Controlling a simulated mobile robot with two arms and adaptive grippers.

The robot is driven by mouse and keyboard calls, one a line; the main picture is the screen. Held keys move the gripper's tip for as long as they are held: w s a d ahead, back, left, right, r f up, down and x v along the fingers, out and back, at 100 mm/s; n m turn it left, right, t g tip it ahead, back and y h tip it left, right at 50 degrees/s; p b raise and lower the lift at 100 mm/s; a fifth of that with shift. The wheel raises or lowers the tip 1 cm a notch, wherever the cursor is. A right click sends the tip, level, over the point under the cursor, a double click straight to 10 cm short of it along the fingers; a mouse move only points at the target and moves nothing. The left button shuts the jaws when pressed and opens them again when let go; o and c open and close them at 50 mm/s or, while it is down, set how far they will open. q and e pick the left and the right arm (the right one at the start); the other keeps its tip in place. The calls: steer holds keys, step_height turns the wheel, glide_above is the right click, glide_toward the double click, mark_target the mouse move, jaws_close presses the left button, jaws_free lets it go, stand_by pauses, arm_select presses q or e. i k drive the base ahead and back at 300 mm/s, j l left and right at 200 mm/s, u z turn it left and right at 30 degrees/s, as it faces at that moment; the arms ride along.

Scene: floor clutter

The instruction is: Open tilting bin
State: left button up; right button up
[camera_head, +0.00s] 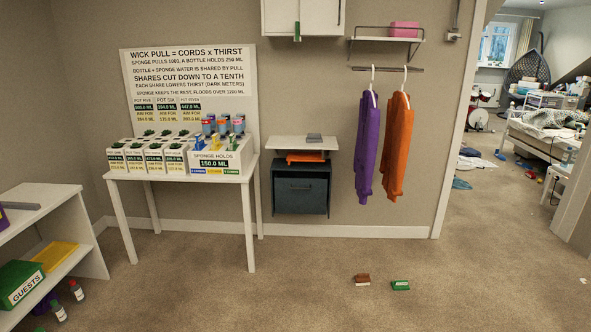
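The tilting bin (301,195) is a dark blue-grey box on the wall, right of the white table. Its front panel has a small dark handle near the middle and looks upright and shut. What is inside the bin is hidden. A folded orange cloth (306,157) lies above it, under a white shelf (300,143). Neither of my grippers is in view.
A white table (204,173) with plant pots stands left of the bin. Purple (369,150) and orange (397,145) garments hang to its right. A brown block (362,280) and a green block (401,285) lie on the open carpet. White shelving (92,250) stands at left.

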mark_target(297, 192)
steer(key=i, duration=1.9)
